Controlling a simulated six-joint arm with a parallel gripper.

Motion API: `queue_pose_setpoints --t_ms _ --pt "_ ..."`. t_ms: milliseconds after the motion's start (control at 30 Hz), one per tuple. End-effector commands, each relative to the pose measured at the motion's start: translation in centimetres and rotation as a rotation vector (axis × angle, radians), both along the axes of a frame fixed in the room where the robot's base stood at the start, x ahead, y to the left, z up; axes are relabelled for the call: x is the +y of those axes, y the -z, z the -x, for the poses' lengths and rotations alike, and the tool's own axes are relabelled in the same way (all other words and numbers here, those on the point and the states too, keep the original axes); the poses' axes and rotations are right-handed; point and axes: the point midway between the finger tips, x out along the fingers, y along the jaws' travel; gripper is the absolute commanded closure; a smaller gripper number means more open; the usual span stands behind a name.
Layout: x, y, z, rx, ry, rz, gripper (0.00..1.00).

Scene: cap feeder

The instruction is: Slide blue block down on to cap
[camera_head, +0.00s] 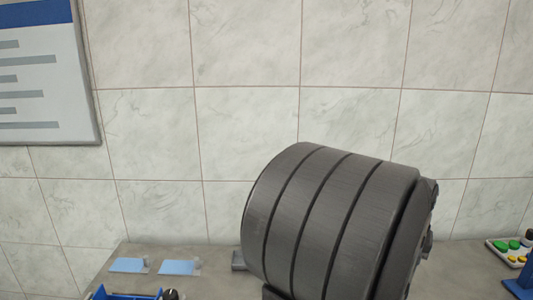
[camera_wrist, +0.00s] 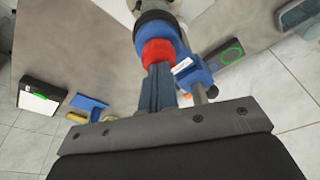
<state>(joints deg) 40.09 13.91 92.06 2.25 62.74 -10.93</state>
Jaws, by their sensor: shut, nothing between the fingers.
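In the wrist view, my gripper (camera_wrist: 158,72) is shut and empty, its narrow fingers pointing up the picture. The fingertips are close to a red round part (camera_wrist: 158,52), which looks like the cap; I cannot tell whether they touch it. A blue block (camera_wrist: 190,74) with a white label sits right of the fingers, beside a grey rod. It appears to join the blue ring around the red part. The head view does not show my gripper, the block or the cap.
A large dark ribbed cylinder fills the middle of the head view and hides what lies behind. Two light blue cards (camera_head: 178,267) lie on the grey table, near a blue tray (camera_head: 125,295). A button panel (camera_head: 512,250) is at the right.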

Motion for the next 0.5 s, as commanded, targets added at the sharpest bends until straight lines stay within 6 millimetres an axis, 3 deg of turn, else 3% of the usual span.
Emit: queue_pose_setpoints --t_ms 500 --pt "0.0 0.28 -0.01 -0.001 0.0 0.0 1.0"
